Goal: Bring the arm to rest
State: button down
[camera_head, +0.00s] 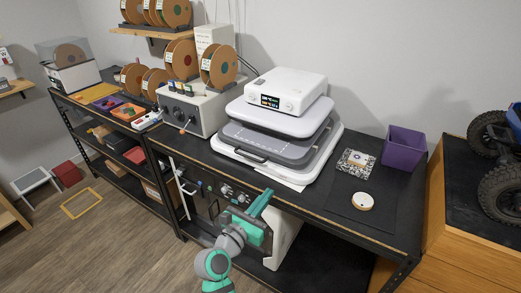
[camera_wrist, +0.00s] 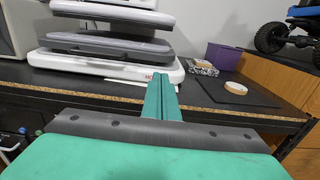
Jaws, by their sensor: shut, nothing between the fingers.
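My gripper (camera_head: 262,203) is green and grey, with its two fingers together and nothing between them. In the head view it is in front of the black workbench (camera_head: 390,222), near the front edge and below the white heat press (camera_head: 290,135). In the wrist view the closed fingers (camera_wrist: 161,98) point ahead toward the bench edge and the base of the heat press (camera_wrist: 105,62). I cannot tell whether the fingertips touch the edge.
A purple bin (camera_head: 403,148), a speckled box (camera_head: 356,162) and a tape roll (camera_head: 363,201) stand on the bench's right side. A wooden cabinet (camera_head: 460,235) with a wheeled crawler (camera_head: 500,150) is at right. Wood floor (camera_head: 130,240) is open at left.

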jog(key=shift+f, duration=0.1)
jog(key=s+a+f+m+y, duration=0.4)
jog(key=s+f+m, duration=0.1)
jog(key=s+f, duration=0.45)
jog(key=s+a+f+m+y, duration=0.4)
jog(key=s+f+m, duration=0.1)
jog(key=s+f, duration=0.45)
jog(key=s+d+r+m+y, duration=0.1)
jog(key=s+r+m, duration=0.1)
jog(key=s+m, duration=0.7)
jog(key=s+r+m+y, duration=0.1)
jog(key=s+r+m, duration=0.2)
jog(key=s+m, duration=0.6)
jog(key=s, duration=0.8)
jog(key=shift+d+r+m+t+y, duration=0.2)
jog(key=shift+d+m+t+y, duration=0.1)
jog(key=shift+d+m+t, duration=0.1)
jog(key=shift+s, duration=0.1)
